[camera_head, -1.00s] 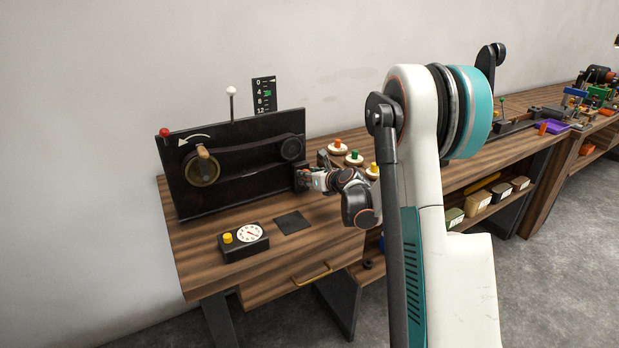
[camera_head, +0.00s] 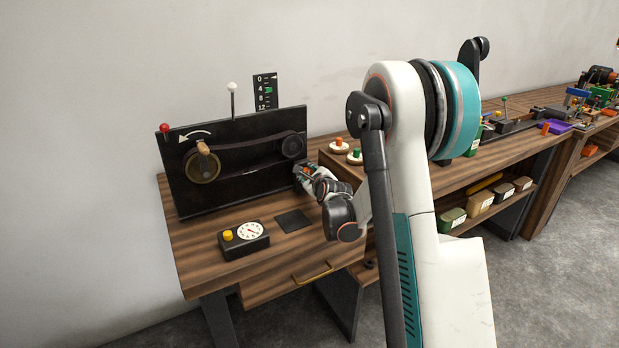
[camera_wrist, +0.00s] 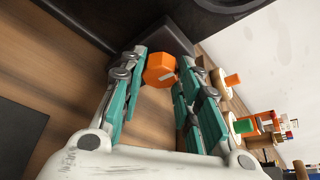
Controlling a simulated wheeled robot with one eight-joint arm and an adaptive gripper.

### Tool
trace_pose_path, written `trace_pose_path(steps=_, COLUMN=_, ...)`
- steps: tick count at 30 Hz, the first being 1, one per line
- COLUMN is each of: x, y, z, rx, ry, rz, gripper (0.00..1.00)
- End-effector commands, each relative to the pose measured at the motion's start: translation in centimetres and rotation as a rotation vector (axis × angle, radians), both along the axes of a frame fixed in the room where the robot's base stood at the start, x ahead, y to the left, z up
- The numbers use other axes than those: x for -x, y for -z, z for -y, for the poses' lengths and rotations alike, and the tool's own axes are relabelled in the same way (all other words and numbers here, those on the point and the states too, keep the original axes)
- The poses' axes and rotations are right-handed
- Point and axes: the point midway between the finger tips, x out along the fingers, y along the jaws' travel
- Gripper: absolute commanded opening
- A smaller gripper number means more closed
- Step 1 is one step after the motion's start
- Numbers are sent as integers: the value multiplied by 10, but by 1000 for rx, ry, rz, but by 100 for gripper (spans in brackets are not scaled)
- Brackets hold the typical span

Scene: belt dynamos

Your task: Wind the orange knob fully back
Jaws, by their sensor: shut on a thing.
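The orange knob (camera_wrist: 160,70) shows in the wrist view as a faceted orange piece with a pale mark on its face. It sits on a dark block (camera_wrist: 165,38) at the foot of the black belt panel. My gripper (camera_wrist: 158,76) is shut on the knob, one teal-sided finger on each side of it. The black panel (camera_head: 240,185) carries a crank wheel (camera_head: 203,168) with a wooden handle, a belt, and a small pulley (camera_head: 292,147).
A timer box (camera_head: 243,240) with a yellow button and a dark square pad (camera_head: 293,221) lie on the desk in front. Knobs on pale discs (camera_head: 339,147) stand on a raised shelf to the right. A scale card (camera_head: 264,91) marked 0 to 12 is behind the panel.

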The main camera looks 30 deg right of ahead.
Motion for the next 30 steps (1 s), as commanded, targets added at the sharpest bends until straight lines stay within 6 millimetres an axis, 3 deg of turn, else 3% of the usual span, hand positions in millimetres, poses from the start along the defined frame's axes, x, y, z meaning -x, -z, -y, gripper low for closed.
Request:
trace_pose_path(steps=20, x=0, y=0, z=-1, rx=62, ry=-1, rz=2, gripper=7)
trace_pose_path(steps=21, x=0, y=0, z=-1, rx=61, ry=0, rz=2, gripper=40)
trace_pose_path(steps=23, x=0, y=1, z=-1, rx=61, ry=0, rz=2, gripper=51)
trace_pose_path(steps=30, x=0, y=1, z=0, rx=61, ry=0, rz=2, gripper=51)
